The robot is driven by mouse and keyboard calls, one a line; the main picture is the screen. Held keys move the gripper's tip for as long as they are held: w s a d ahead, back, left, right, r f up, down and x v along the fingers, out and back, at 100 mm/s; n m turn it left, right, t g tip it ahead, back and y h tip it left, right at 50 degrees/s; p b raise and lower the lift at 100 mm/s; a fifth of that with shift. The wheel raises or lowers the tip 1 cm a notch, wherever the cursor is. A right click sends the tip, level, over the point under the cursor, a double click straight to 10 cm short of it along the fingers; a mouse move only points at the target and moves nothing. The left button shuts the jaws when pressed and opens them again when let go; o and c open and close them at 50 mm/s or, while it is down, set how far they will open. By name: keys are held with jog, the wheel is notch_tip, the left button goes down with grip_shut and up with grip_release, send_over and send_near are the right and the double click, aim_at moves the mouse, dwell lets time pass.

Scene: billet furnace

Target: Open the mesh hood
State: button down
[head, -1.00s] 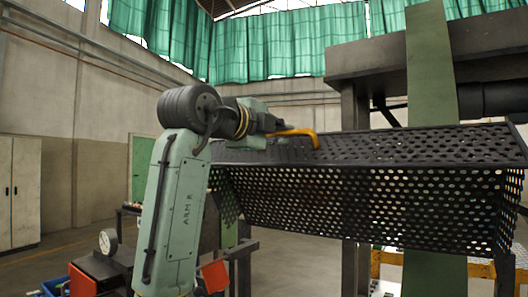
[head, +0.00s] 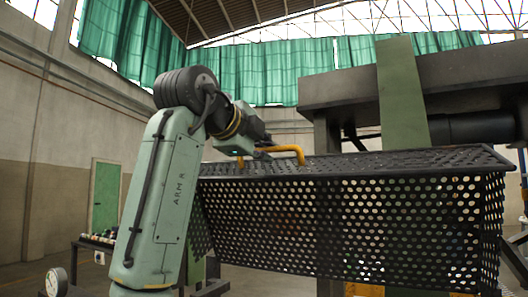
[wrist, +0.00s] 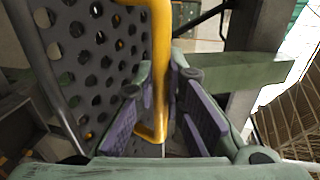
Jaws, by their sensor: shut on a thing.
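The mesh hood (head: 345,220) is a black perforated metal box in the right half of the head view. Its top panel shows nearly edge-on, with the front mesh below it. A yellow bar handle (head: 292,151) stands on the hood's top near its left end. My gripper (wrist: 163,100) is shut on this handle. In the wrist view the yellow handle (wrist: 160,60) runs between the purple finger pads, with the hood's perforated plate (wrist: 90,50) at left. In the head view my gripper reaches the handle from the left, and its fingers are hard to make out.
A green upright (head: 402,90) and a dark beam (head: 465,75) stand close behind the hood. A table with small items (head: 95,241) and a round gauge (head: 56,281) are at lower left. A green door (head: 105,196) is in the far wall.

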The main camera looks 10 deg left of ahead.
jog(key=c, duration=1.6)
grip_release()
jog(key=shift+c, duration=0.2)
jog(key=shift+s, duration=0.1)
jog(key=v, duration=1.2)
